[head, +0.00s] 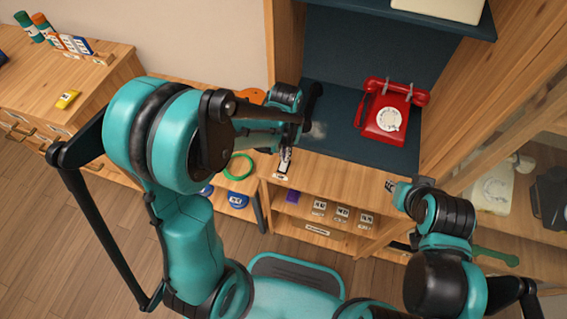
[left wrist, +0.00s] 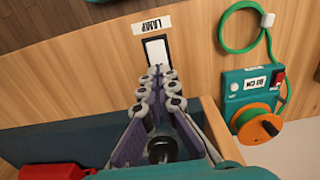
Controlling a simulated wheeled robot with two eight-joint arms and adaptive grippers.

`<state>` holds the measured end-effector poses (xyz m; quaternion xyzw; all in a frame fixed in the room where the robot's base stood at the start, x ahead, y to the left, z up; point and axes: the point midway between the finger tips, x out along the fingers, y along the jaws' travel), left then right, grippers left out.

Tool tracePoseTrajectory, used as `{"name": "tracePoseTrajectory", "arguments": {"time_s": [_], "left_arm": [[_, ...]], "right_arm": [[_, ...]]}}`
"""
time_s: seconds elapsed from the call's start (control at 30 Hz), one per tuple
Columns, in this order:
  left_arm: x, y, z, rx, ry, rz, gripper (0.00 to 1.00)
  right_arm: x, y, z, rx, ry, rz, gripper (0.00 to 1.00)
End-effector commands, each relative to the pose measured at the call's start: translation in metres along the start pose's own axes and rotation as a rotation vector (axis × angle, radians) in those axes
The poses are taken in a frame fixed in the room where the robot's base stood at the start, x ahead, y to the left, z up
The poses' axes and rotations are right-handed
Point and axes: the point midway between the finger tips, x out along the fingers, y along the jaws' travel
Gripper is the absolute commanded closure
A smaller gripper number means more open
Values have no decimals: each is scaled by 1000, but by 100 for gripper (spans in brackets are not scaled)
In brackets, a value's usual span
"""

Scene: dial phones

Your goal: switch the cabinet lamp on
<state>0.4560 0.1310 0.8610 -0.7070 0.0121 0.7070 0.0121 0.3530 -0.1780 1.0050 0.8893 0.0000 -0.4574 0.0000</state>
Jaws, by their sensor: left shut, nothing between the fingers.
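The lamp switch is a white rocker in a dark frame (left wrist: 157,49) on the wooden cabinet front, beneath a label reading LAMP (left wrist: 152,25) that appears upside down in the left wrist view. In the head view, the switch (head: 282,167) shows just below my left gripper (head: 287,154). My left gripper (left wrist: 160,84) is shut and empty, with its fingertips right by the switch's lower edge in the wrist view. I cannot tell whether they touch it. My right gripper (head: 391,186) is in front of the cabinet at right, its fingers too small to read. The lamp itself is not identifiable.
A red dial phone (head: 388,112) stands on the dark cabinet shelf (head: 335,97). A teal box with an orange reel (left wrist: 254,121) and a green cable loop (left wrist: 226,28) is beside the switch. Small labelled blocks (head: 342,213) sit in the lower compartment. A glass door (head: 520,190) is at right.

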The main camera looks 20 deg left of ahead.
Motion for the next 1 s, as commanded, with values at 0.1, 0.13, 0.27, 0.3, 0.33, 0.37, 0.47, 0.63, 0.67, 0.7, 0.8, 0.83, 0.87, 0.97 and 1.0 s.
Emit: {"name": "tracePoseTrajectory", "arguments": {"time_s": [0.1, 0.13, 0.27, 0.3, 0.33, 0.37, 0.47, 0.63, 0.67, 0.7, 0.8, 0.83, 0.87, 0.97, 1.0], "left_arm": [[0, 0, 0, 0, 0, 0, 100], [0, 0, 0, 0, 0, 0, 100], [1, 0, 0, 0, 0, 0, 100], [2, 0, 0, 0, 0, 0, 100], [2, 0, 0, 0, 0, 0, 100], [2, 0, 0, 0, 0, 0, 100], [4, 0, 0, 0, 0, 0, 100], [7, 0, 0, 0, 0, 0, 100], [7, 0, 0, 0, 0, 0, 100], [8, 0, 0, 0, 0, 0, 100], [9, 0, 0, 0, 0, 0, 100], [10, 0, 0, 0, 0, 0, 100], [10, 0, 0, 0, 0, 0, 100], [12, 0, 0, 0, 0, 0, 100], [12, 0, 0, 0, 0, 0, 100]], "right_arm": [[0, 0, 0, 0, 0, 0, 71], [0, 0, 0, 0, 0, 0, 71], [1, 0, 0, 0, 0, 0, 71], [1, 0, 1, 0, 0, 0, 71], [1, 0, 1, 0, 0, 0, 71], [2, 0, 1, 0, 0, 0, 71], [3, 0, 2, 0, 0, 0, 71], [5, 0, 3, 0, 0, 0, 71], [5, 0, 4, 0, 0, 0, 71], [6, 0, 4, 0, 0, 0, 71], [6, 0, 5, 0, 0, 0, 71], [7, 0, 5, 0, 0, 0, 71], [7, 0, 5, 0, 0, 0, 71], [8, 0, 6, 0, 0, 0, 71], [9, 0, 6, 0, 0, 0, 71]]}}
